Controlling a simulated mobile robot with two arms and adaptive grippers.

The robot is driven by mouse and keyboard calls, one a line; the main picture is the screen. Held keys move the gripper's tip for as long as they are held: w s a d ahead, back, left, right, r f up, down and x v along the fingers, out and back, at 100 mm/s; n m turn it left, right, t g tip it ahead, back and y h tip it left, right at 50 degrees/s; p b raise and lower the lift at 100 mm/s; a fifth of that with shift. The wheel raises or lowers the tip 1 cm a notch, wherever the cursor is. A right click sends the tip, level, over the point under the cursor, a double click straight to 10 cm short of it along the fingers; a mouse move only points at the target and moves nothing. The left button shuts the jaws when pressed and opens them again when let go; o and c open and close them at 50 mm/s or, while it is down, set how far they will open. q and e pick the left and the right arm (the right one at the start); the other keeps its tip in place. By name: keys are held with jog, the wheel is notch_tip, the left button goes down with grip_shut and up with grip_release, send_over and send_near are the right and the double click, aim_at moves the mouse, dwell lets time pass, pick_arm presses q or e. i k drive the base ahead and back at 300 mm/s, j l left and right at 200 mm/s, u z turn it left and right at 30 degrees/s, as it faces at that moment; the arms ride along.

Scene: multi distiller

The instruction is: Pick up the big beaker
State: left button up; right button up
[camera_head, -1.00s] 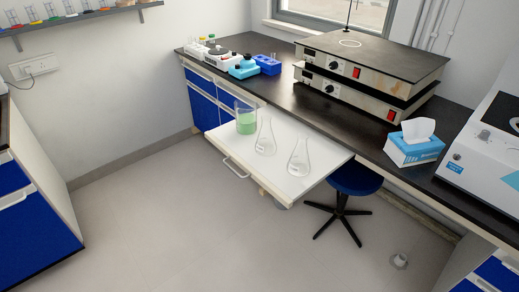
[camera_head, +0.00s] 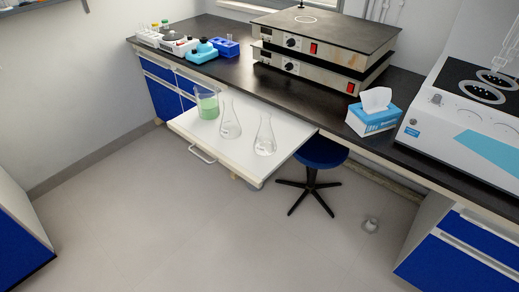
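The big beaker (camera_head: 207,104) is clear glass with green liquid in its lower part. It stands upright on a white pull-out shelf (camera_head: 190,126) that sticks out from under the dark bench. Two clear conical flasks stand to its right on the same shelf: a nearer-to-beaker flask (camera_head: 230,124) and a farther flask (camera_head: 265,138). Neither of my grippers is in view.
A blue stool (camera_head: 318,153) stands under the bench by the shelf's right side. On the black bench (camera_head: 240,72) are stacked hot plates (camera_head: 320,50), a tissue box (camera_head: 374,112) and a white instrument (camera_head: 470,130).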

aim_at(208, 101)
jog(key=i+j+z, duration=0.1)
jog(key=j, duration=0.25)
jog(key=i+j, duration=0.1)
jog(key=j, duration=0.25)
jog(key=i+j+z, duration=0.15)
jog(key=j, duration=0.55)
jog(key=i+z, duration=0.05)
